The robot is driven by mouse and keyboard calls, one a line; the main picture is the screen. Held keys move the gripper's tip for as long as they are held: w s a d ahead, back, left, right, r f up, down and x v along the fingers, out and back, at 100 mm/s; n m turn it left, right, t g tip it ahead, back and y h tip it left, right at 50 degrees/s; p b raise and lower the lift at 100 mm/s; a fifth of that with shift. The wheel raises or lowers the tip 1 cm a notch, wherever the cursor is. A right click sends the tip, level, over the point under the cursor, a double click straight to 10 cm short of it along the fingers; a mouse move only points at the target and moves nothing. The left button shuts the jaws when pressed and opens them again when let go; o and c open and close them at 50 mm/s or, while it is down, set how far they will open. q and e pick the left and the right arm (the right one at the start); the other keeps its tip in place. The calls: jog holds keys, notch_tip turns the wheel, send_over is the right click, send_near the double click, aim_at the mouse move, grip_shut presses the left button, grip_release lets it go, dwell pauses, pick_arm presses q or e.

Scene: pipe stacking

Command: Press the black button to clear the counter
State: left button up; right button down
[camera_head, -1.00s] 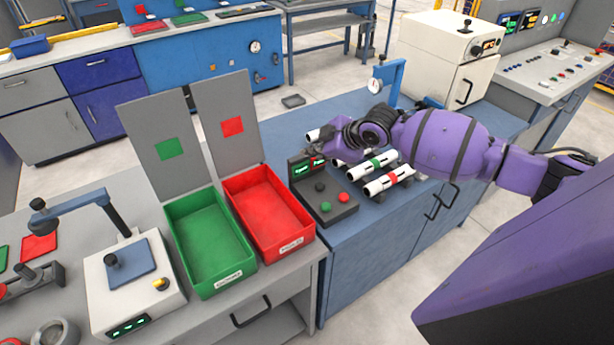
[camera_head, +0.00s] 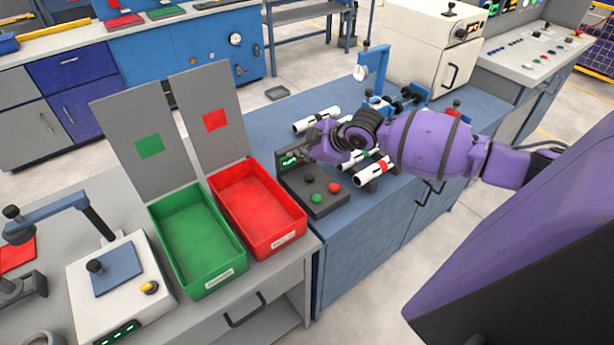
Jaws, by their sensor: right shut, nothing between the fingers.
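The counter box (camera_head: 322,204) is dark grey and sits on the blue bench top, with a green display (camera_head: 289,162) at its back. On its top are the black button (camera_head: 306,180), a green button (camera_head: 316,198) and a red button (camera_head: 334,187). My right gripper (camera_head: 300,153) is shut and empty, just above the back of the box. It hides the right part of the display. It is behind the black button in the picture, apparently apart from it. The left gripper is out of view.
White pipes lie right of the box, one with a red band (camera_head: 373,172), another behind my gripper (camera_head: 316,120); my arm partly covers them. An open green bin (camera_head: 204,282) and red bin (camera_head: 279,246) stand left of the box. A blue gauge stand (camera_head: 378,72) is behind.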

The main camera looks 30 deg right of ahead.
aim_at(309, 178)
notch_tip(309, 178, down, 3)
jog(key=shift+f+b, duration=0.2)
jog(key=shift+b, duration=0.25)
jog(key=shift+f, duration=0.6)
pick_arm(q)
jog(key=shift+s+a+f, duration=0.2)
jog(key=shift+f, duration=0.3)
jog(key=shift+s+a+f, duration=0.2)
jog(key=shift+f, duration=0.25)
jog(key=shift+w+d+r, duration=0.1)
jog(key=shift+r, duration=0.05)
pick_arm(e)
jog(key=shift+f, duration=0.1)
jog(key=shift+f, duration=0.35)
